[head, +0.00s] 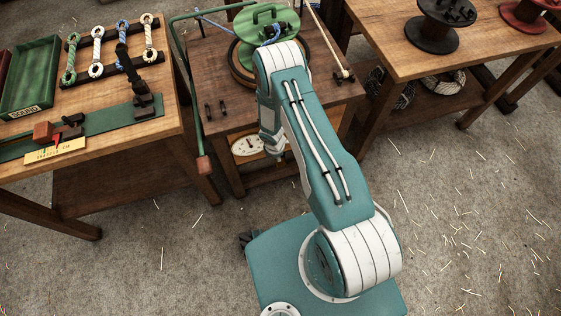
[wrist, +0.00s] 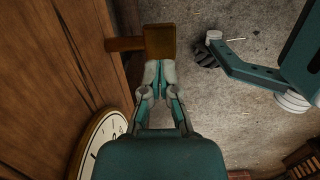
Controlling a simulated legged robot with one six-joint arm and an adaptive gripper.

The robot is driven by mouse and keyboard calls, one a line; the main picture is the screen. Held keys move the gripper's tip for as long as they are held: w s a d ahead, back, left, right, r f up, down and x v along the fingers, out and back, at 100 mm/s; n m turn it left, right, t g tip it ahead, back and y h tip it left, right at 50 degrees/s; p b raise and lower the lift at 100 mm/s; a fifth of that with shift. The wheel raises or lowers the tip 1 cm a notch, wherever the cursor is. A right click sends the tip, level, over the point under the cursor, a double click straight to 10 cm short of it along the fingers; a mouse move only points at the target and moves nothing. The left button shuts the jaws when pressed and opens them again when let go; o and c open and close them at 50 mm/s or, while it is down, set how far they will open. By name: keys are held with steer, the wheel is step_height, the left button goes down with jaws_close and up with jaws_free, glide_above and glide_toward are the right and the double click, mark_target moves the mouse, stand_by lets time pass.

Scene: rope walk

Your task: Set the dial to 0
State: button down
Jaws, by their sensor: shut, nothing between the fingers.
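The dial (head: 248,145) is a round, pale face with dark marks and a wooden rim, set low on the front of the middle wooden stand. My arm hides its right side in the head view. In the wrist view part of the dial (wrist: 98,145) shows at the lower left, beside my gripper. My gripper (wrist: 159,72) is shut and empty. Its tips are close to a brown square block (wrist: 160,42) on a short bar that juts from the wood; I cannot tell whether they touch. The dial's reading is too small to make out.
The middle stand (head: 205,70) carries a green reel (head: 266,32). A green bar with a red end (head: 203,165) hangs at its left. Benches with rope samples (head: 97,50) and dark spools (head: 440,25) stand either side. The floor (head: 460,220) in front is clear apart from scattered strands.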

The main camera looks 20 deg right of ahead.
steer(key=shift+d+f, duration=0.15)
steer(key=shift+f, duration=0.95)
steer(key=shift+f, duration=0.1)
step_height(320, 180, down, 2)
steer(key=shift+f, duration=0.1)
steer(key=a, duration=0.1)
steer(key=a+r, duration=0.1)
steer(key=a, duration=0.1)
steer(key=shift+r, duration=0.15)
step_height(320, 180, up, 12)
steer(key=a, duration=0.1)
steer(key=shift+a, duration=0.2)
steer(key=shift+f, duration=0.2)
